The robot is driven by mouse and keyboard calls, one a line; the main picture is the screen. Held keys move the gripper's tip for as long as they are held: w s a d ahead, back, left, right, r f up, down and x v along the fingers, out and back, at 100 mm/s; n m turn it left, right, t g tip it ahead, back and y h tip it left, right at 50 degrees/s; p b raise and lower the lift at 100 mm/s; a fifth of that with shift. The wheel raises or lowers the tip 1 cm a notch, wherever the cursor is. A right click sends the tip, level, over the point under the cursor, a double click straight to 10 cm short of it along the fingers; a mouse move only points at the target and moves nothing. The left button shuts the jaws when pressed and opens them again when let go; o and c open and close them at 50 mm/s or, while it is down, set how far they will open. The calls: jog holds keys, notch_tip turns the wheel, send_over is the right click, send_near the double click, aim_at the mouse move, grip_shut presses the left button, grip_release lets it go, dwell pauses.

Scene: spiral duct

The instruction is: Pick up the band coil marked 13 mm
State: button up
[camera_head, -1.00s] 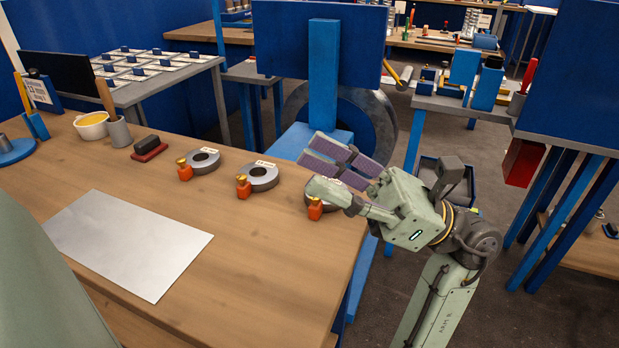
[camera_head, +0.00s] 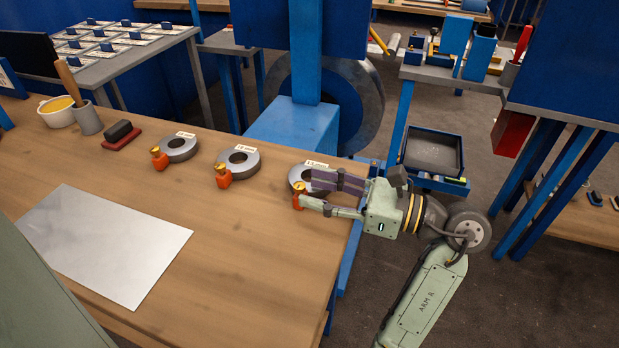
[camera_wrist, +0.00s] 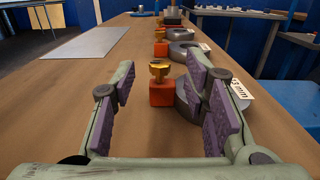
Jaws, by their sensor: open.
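The nearest coil to my gripper is a grey ring (camera_head: 298,173) lying flat at the bench's right end, with an orange clamp with a brass knob at its side. In the wrist view, its white label (camera_wrist: 239,89) shows "3 mm", with the first digit hidden behind my right finger. The ring (camera_wrist: 182,97) is partly covered by that finger. My gripper (camera_head: 318,192) is open, low at this coil. In the wrist view, the orange clamp (camera_wrist: 161,93) shows between the purple-padded fingers (camera_wrist: 160,80), and the ring is mostly behind the right finger. Contact cannot be told.
Two similar coils, a middle one (camera_head: 239,162) and a left one (camera_head: 177,149), lie further left with orange clamps. A metal sheet (camera_head: 100,245) lies on the bench (camera_head: 215,260). A blue stand (camera_head: 295,126) is behind. The bench front is clear.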

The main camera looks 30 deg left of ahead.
aim_at(299, 185)
jog(key=shift+p+x, duration=0.4)
jog(key=shift+x, duration=1.55)
jog(key=shift+c, duration=0.5)
grip_shut()
